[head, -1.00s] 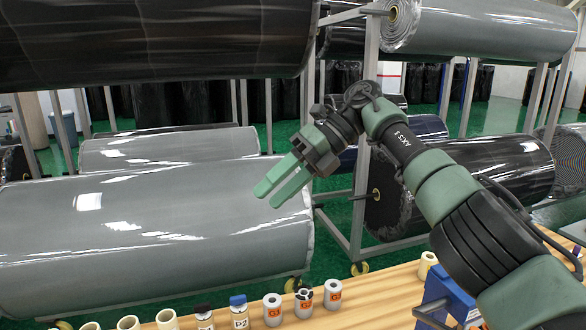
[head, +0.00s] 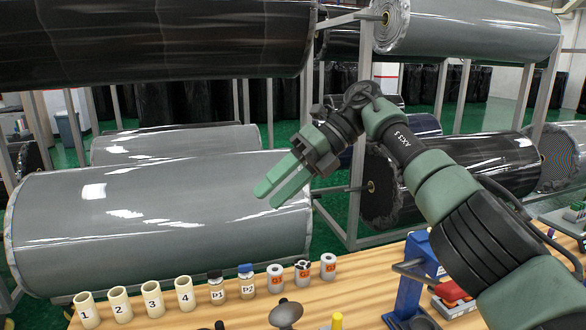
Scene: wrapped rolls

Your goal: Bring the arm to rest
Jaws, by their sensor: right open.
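My right arm comes in from the right, bent at the elbow. Its right gripper (head: 268,193), with green fingers, is open and empty. It is raised above the table, in front of a large grey wrapped roll (head: 150,225) in the picture. My left gripper is not in the head view.
Along the wooden table's (head: 240,312) back edge stand cream cups numbered 1 to 4 (head: 152,299), bottles P1 (head: 217,290) and P2 (head: 247,284), and grey cylinders with orange labels (head: 303,274). A blue stand (head: 410,280) and red object (head: 450,290) lie right, near my arm.

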